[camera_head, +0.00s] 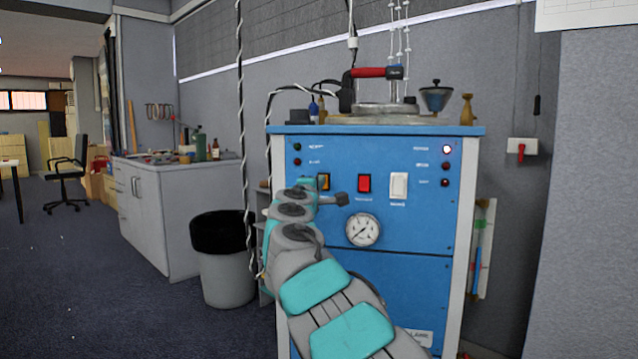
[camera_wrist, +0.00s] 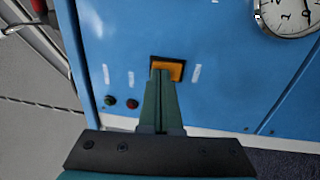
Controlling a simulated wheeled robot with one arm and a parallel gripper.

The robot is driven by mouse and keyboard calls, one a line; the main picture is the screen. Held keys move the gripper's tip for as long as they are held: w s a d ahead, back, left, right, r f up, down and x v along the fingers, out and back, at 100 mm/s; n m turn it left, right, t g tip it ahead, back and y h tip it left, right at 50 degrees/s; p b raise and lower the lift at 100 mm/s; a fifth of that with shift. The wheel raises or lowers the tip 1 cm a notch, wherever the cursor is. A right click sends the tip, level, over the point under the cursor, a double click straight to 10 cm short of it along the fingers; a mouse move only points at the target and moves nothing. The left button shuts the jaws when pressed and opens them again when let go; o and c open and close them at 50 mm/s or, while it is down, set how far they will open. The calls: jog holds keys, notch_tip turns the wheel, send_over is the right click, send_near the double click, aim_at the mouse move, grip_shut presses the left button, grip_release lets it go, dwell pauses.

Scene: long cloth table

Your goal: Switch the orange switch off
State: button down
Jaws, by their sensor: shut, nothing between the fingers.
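The orange switch (camera_head: 324,181) is on the upper left of the blue machine's front panel, partly hidden by my arm in the head view. In the wrist view the orange switch (camera_wrist: 171,69) sits in a dark frame, straight beyond my fingertips. My gripper (camera_wrist: 161,76) is shut and empty, its tips overlapping the lower left part of the switch in the picture. I cannot tell whether they touch it. The switch's position is not clear.
A red switch (camera_head: 364,184) and a white switch (camera_head: 398,186) are to the right on the blue panel (camera_head: 420,225). A round gauge (camera_head: 362,230) is below them. Small indicator lamps line both sides. A bin (camera_head: 224,265) stands left of the machine.

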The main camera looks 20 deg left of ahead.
jog(key=r+p, duration=0.1)
jog(key=p, duration=0.1)
jog(key=shift+w+r+g+p, duration=0.15)
jog(key=shift+g+p, duration=0.15)
jog(key=p, duration=0.4)
jog(key=shift+w+r+g, duration=0.1)
jog(key=shift+r+g, duration=0.1)
jog(key=shift+g, duration=0.2)
jog(key=shift+p, duration=0.7)
jog(key=shift+f+b, duration=0.45)
jog(key=shift+b, duration=0.15)
jog(key=s+d+r+b, duration=0.1)
jog(key=s+b, duration=0.1)
jog(key=s, duration=1.2)
jog(key=shift+d+r, duration=0.25)
jog(key=shift+d, duration=0.15)
